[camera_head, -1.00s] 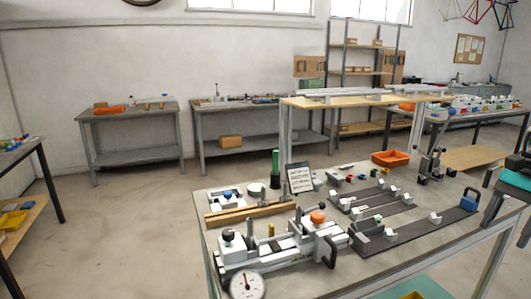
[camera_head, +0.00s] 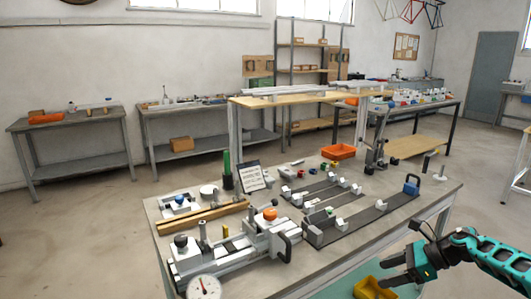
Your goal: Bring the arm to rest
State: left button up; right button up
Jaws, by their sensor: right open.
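My right gripper (camera_head: 394,270) is at the lower right, its arm coming in from the right edge. Its black fingers are apart with nothing between them. It is off the near right edge of the grey workbench (camera_head: 400,215), close to a yellow bin (camera_head: 373,289) that shows at the bottom. I cannot tell from this view how far above the bin it is. My left gripper is not in view.
The workbench carries a clamping jig (camera_head: 235,250) with a round dial, dark rails (camera_head: 370,215) with white blocks, an orange tray (camera_head: 338,152) and a small sign (camera_head: 251,177). Open floor (camera_head: 480,190) lies to the right.

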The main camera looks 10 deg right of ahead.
jog(key=s+a+f+m+t, duration=0.5)
jog(key=a+m, duration=0.3)
jog(key=m, duration=0.7)
jog(key=s+f+m+g+h, duration=0.1)
jog(key=s+f+m+h, duration=0.15)
jog(key=s+m, duration=0.65)
jog(key=s+f+m+h, duration=0.1)
jog(key=s+m+h, duration=0.3)
jog(key=s+m, duration=0.5)
jog(key=a+f+m+t, duration=0.1)
jog(key=a+f+m, duration=0.1)
jog(key=a+m, duration=0.8)
jog(key=a, duration=0.6)
jog(key=shift+w+a+f+m, duration=0.15)
jog(key=shift+w+a+m, duration=0.25)
